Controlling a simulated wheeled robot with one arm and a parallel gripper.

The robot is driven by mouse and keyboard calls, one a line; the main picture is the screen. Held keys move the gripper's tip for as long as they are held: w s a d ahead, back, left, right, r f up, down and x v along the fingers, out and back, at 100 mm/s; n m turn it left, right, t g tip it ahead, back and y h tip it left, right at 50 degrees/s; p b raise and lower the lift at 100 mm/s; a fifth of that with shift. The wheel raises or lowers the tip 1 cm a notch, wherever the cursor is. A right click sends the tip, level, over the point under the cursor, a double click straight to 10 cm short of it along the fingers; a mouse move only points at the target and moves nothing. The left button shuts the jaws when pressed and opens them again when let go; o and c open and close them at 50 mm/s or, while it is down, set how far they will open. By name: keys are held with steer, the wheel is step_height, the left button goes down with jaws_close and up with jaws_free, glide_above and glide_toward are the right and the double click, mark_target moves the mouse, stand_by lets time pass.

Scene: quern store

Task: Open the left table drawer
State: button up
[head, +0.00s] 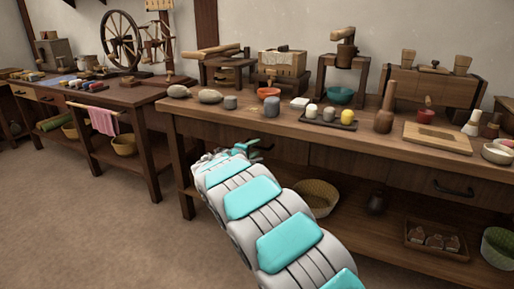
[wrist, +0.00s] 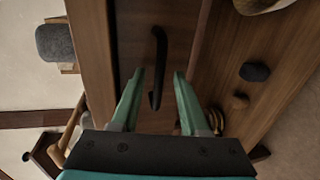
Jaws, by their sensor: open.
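The long wooden table (head: 300,128) at the right has drawers under its top. The left drawer front (head: 225,134) looks flush with the table, and my arm partly hides it. In the wrist view its dark bar handle (wrist: 158,45) stands out from the drawer front (wrist: 185,25). My gripper (head: 247,146), with green fingers, is at this drawer. In the wrist view the gripper (wrist: 158,74) is open, with one finger on each side of the handle's lower part. A gap shows on both sides; I cannot tell how deep the handle sits between the fingers.
The right drawer's handle (head: 453,188) is on the same table. A basket (head: 316,198) and a wooden tray (head: 436,240) are on the lower shelf. Stones, bowls and tools crowd the tabletop. Another table (head: 140,95) stands at left. The floor (head: 90,235) in front is clear.

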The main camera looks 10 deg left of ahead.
steer(key=shift+w+d+f, duration=0.1)
steer(key=shift+w+d, duration=0.15)
steer(key=shift+w, duration=0.45)
steer(key=shift+c, duration=0.3)
jaws_close()
stand_by(0.7)
